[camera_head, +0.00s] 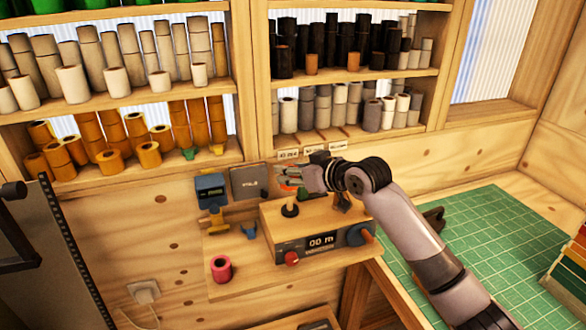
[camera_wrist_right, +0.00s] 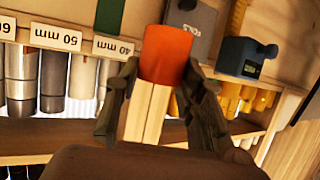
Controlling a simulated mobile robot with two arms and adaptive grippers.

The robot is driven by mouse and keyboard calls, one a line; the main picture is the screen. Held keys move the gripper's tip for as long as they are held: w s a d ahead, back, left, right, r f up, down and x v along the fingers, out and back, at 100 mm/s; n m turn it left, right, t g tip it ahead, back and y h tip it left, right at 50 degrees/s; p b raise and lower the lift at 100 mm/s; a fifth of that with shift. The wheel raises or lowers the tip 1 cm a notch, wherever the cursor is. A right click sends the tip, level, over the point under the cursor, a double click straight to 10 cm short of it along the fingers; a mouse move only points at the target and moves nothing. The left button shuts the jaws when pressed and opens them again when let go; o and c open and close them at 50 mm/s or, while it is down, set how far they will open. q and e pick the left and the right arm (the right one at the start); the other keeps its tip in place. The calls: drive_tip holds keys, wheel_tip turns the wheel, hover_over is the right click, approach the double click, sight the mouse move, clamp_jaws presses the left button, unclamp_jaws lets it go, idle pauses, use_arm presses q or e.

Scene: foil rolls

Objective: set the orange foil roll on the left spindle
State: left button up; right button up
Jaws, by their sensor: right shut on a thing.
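The orange foil roll (camera_wrist_right: 166,54) is held between the fingers of my right gripper (camera_wrist_right: 160,85) in the wrist view. In the head view my right gripper (camera_head: 298,178) hides most of the orange roll (camera_head: 287,184). The gripper is over the wooden machine box (camera_head: 270,222), right above the left spindle (camera_head: 290,209), which has a dark base. I cannot tell whether the roll touches the spindle's hidden top. A second dark spindle (camera_head: 341,202) stands to the right, partly behind my arm. My left gripper is not in view.
A pink roll (camera_head: 221,269) stands on the wooden ledge, left of the machine. A blue device (camera_head: 211,190) and a grey plate (camera_head: 249,182) are on the wall behind. Shelves of rolls fill the back. A green cutting mat (camera_head: 490,235) lies at right.

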sight(293, 188)
drive_tip(key=shift+f, duration=0.15)
drive_tip(key=shift+f+b, duration=1.5)
drive_tip(key=shift+b, duration=0.2)
drive_tip(key=shift+f+b, duration=0.55)
drive_tip(key=shift+f, duration=1.3)
drive_tip(key=o, duration=1.3)
drive_tip(key=shift+c, duration=0.2)
drive_tip(key=shift+s, duration=0.1)
drive_tip(key=v, duration=1.2)
